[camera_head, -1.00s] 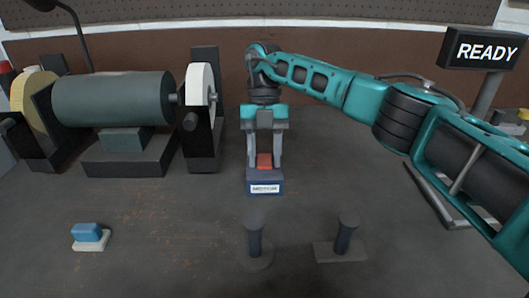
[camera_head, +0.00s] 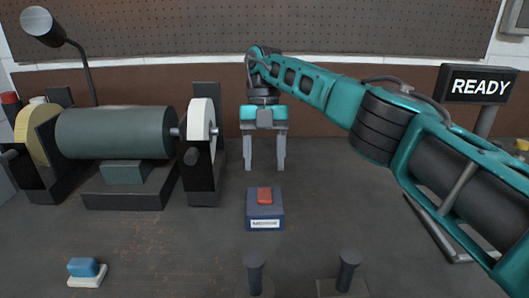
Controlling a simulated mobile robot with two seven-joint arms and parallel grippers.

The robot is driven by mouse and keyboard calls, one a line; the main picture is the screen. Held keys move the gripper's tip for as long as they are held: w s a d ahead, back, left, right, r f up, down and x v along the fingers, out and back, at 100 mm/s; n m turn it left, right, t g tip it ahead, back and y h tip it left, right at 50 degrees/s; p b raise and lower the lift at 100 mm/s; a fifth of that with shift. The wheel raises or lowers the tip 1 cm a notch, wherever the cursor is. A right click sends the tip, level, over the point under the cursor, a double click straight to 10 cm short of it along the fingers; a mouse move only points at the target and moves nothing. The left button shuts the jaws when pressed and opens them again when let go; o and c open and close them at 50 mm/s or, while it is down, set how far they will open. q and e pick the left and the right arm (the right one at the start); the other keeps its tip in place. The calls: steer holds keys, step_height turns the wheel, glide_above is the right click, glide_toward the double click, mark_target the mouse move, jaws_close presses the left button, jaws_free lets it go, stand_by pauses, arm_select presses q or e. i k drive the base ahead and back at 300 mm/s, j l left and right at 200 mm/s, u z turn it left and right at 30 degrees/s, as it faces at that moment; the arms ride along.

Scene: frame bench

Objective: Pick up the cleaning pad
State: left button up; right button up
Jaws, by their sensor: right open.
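The cleaning pad (camera_head: 83,267) appears to be the small blue block on a white base, lying flat on the bench at the front left. My right gripper (camera_head: 264,166) points down with its two grey fingers spread and nothing between them. The pad lies well to the left of my right gripper and nearer to me. My left gripper is out of view.
A bench grinder or polisher with a grey-green motor (camera_head: 115,133) stands at the left, its white wheel (camera_head: 200,125) nearest the middle. Two dark posts, the left one (camera_head: 254,272) and the right one (camera_head: 347,270), stand in front. A READY sign (camera_head: 480,85) stands at the right.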

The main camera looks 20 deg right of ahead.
mark_target(85, 272)
steer(key=k, duration=1.5)
